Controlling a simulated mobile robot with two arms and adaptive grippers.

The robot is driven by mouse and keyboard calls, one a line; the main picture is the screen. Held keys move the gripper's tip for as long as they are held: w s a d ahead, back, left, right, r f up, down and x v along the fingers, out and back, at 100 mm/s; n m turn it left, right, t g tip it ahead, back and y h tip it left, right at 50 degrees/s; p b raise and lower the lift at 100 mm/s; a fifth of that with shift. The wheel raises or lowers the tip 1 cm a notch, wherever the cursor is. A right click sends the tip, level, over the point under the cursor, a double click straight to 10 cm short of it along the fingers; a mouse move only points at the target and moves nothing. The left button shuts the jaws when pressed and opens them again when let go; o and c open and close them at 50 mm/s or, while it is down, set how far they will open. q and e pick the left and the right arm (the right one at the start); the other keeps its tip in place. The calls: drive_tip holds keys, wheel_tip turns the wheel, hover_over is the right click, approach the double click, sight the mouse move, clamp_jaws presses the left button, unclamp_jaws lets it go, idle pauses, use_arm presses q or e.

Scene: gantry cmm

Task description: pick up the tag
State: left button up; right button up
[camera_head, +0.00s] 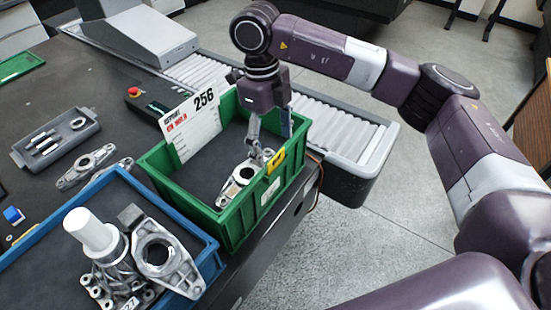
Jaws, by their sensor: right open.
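A white card tag (194,124) with "256" and red print stands tilted at the back left of a green crate (233,222). A small yellow label (273,162) shows at the crate's right wall. A metal part (236,182) with a round hole lies in the crate's front right. My right gripper (262,152) points down into the crate, open, above the metal part's far end and close to the yellow label. It is right of the white card and apart from it. Whether its fingertips touch anything is unclear. My left gripper is not in view.
A blue tray (207,246) with metal parts and a white cylinder stands at the front left. A grey tray (58,138) and loose metal links lie behind it. A control box with a red button (134,92) and a roller conveyor (335,130) are behind the crate.

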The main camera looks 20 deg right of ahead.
sight(276, 164)
drive_tip(key=f, duration=0.2)
drive_tip(key=f+p, duration=0.1)
drive_tip(key=shift+d, duration=0.25)
drive_tip(key=shift+f, duration=0.85)
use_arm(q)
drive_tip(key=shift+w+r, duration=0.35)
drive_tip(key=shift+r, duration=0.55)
use_arm(e)
drive_tip(key=c, duration=0.9)
